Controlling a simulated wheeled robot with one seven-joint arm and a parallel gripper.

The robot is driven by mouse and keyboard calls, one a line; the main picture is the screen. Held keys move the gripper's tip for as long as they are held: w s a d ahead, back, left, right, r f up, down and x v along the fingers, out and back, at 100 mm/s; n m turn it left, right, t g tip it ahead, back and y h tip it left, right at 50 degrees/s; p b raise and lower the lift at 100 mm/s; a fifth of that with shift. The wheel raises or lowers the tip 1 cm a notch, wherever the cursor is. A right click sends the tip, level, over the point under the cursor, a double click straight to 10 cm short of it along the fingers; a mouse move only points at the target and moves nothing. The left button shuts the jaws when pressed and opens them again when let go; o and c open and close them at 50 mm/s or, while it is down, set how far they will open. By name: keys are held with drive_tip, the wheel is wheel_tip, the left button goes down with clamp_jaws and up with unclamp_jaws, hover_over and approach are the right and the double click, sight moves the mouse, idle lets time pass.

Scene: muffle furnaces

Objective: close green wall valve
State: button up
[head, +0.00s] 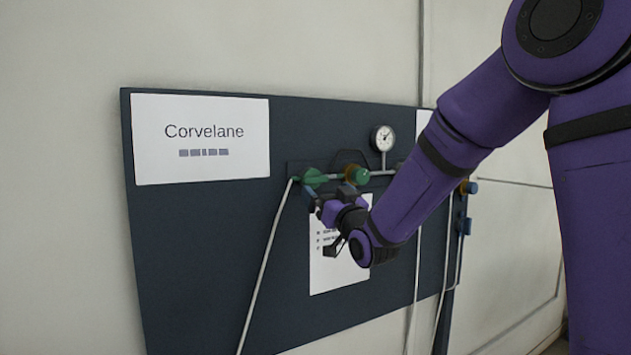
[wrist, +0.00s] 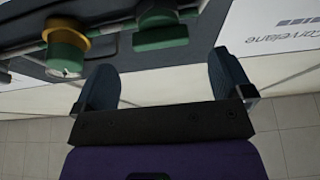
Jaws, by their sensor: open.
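A green valve handle (head: 315,177) sits at the left end of the pipe on the dark wall panel. In the wrist view the green handle (wrist: 160,37) lies just beyond my fingertips, about midway between them. A green round knob (head: 357,176) with a yellow-brown collar is to its right; the knob also shows at upper left in the wrist view (wrist: 66,62). My gripper (head: 314,196) is just below the green handle in the head view. Its two fingers (wrist: 165,72) are spread, with nothing seen between them. My arm hides part of the panel to the right.
The dark blue panel (head: 200,240) carries a white "Corvelane" sign (head: 200,140) and a round gauge (head: 383,138). A thin light hose (head: 262,270) hangs down from the left end of the pipe. Another valve (head: 467,187) is at right, behind my arm. A white sheet (head: 335,270) hangs below the gripper.

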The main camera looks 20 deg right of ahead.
sight(317, 181)
drive_tip(key=x, duration=0.6)
drive_tip(key=shift+w, duration=0.2)
drive_tip(key=c, duration=0.9)
